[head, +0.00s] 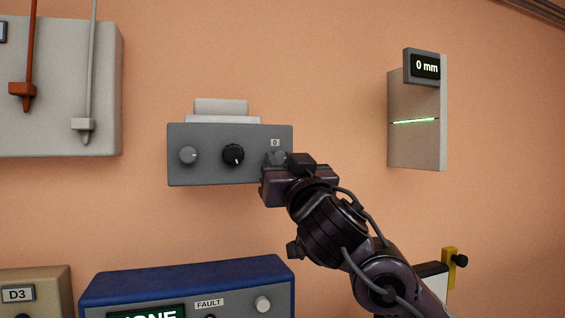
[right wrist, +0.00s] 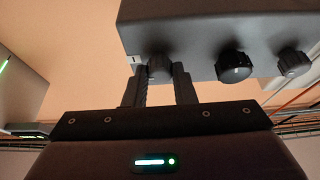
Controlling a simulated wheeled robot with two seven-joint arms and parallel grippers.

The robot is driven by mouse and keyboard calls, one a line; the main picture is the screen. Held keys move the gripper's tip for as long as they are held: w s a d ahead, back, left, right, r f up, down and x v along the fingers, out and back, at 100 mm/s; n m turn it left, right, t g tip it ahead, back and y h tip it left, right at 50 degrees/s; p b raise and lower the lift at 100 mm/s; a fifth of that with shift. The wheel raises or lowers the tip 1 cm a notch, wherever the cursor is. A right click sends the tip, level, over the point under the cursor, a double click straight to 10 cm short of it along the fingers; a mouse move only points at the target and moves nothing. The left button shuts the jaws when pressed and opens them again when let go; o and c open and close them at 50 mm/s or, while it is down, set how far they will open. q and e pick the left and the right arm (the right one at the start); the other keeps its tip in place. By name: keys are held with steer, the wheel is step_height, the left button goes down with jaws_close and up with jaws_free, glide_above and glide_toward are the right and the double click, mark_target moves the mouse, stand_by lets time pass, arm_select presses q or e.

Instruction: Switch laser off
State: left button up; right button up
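A grey control box (head: 210,172) is on the wall, with a grey knob (head: 188,155) at left, a black knob (head: 233,154) in the middle and a grey right knob (head: 275,157) under a "0" label. My right gripper (head: 277,164) is at the right knob and partly covers it. In the right wrist view the fingers (right wrist: 160,78) stand one on each side of that knob (right wrist: 158,67) and look closed against it. A green laser line (head: 415,121) glows on a pale block (head: 412,148) at right. My left gripper is not in view.
A display reading "0 mm" (head: 425,66) tops the pale block. A blue-topped unit marked FAULT (head: 190,280) stands below the control box. A lever panel (head: 60,130) is at upper left, a beige D3 unit (head: 50,283) at lower left. Bare wall separates box and block.

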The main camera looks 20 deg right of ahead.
steer(key=c, duration=0.4)
